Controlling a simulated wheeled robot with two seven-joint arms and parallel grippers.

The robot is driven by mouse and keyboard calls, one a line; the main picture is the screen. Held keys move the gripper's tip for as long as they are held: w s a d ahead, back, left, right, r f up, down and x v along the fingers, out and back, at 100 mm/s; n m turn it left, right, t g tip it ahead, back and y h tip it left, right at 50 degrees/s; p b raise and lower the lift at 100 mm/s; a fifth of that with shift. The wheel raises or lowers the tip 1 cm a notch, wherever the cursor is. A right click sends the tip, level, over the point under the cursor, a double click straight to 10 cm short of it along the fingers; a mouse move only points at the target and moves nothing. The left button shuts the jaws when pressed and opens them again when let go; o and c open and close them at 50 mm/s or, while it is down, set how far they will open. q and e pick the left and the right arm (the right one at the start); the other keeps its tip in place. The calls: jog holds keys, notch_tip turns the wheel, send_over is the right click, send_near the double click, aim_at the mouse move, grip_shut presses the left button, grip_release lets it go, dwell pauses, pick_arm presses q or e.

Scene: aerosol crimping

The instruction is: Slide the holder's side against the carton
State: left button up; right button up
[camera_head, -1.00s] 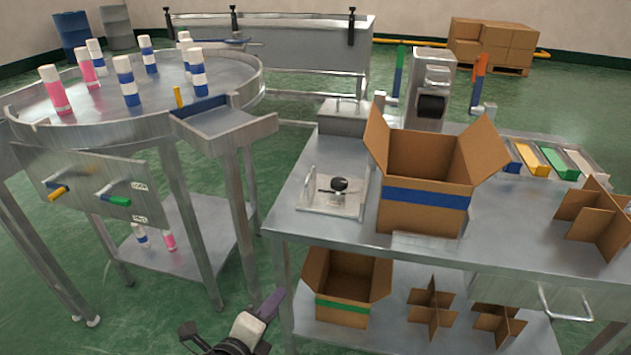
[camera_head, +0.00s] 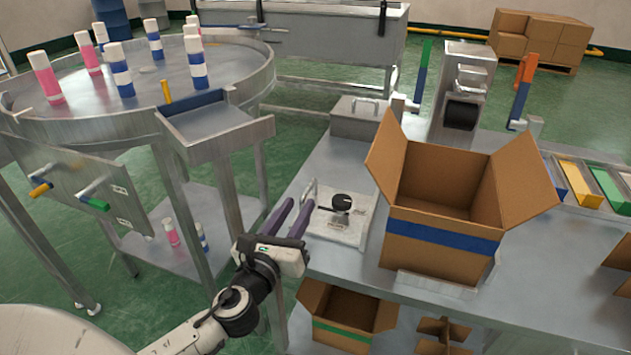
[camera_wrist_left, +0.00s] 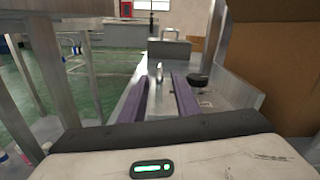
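The holder (camera_head: 338,228) is a pale metal plate with a black round knob on top and a thin upright handle (camera_head: 310,190) at its left side. It lies on the steel table, left of the carton (camera_head: 437,252), a large open brown box with a blue band. A narrow strip of table shows between them. My left gripper (camera_head: 298,205) is at the table's left edge, its two purple fingers apart and pointing at the handle side. In the left wrist view, the handle (camera_wrist_left: 160,73) stands beyond the fingertips, the holder (camera_wrist_left: 206,101) right of them. My right gripper is out of view.
A lidded metal box (camera_head: 355,122) stands behind the holder. A machine (camera_head: 462,100) with a black roller stands behind the carton. A metal lip (camera_head: 435,285) runs along the carton's front. A round table (camera_head: 215,85) with several bottles is at left.

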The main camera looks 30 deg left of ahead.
aim_at(313, 182)
pick_arm(q)
jog(key=x, duration=0.8)
grip_shut()
